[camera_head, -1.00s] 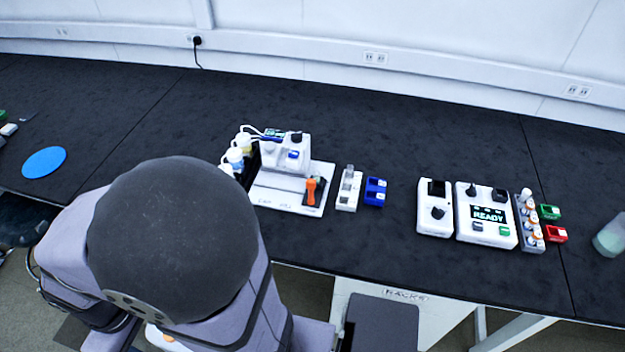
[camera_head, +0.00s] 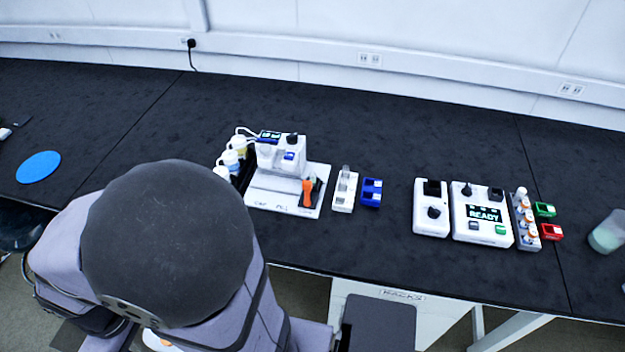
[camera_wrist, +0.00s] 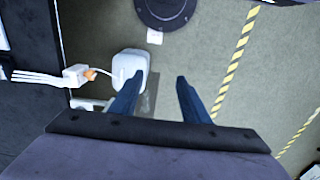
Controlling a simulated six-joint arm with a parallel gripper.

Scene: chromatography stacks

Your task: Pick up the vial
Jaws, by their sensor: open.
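Several small vials with white and orange tops stand in a grey rack (camera_head: 526,222) at the right of the bench in the head view. One vial (camera_head: 521,192) at the rack's back end sits higher than the others. I cannot tell which vial the task means. My gripper (camera_wrist: 155,82) shows in the wrist view, with its two dark blue fingers apart and nothing between them. It points down at the floor, away from the vials. The gripper does not show in the head view, where my arm fills the lower left.
A white device reading READY (camera_head: 483,214) stands left of the rack, beside a smaller white device (camera_head: 431,208). Green (camera_head: 544,210) and red (camera_head: 551,232) holders and a cup (camera_head: 606,232) are to the right. A pump station (camera_head: 285,200) stands mid-left. A white jug (camera_wrist: 130,68) is below.

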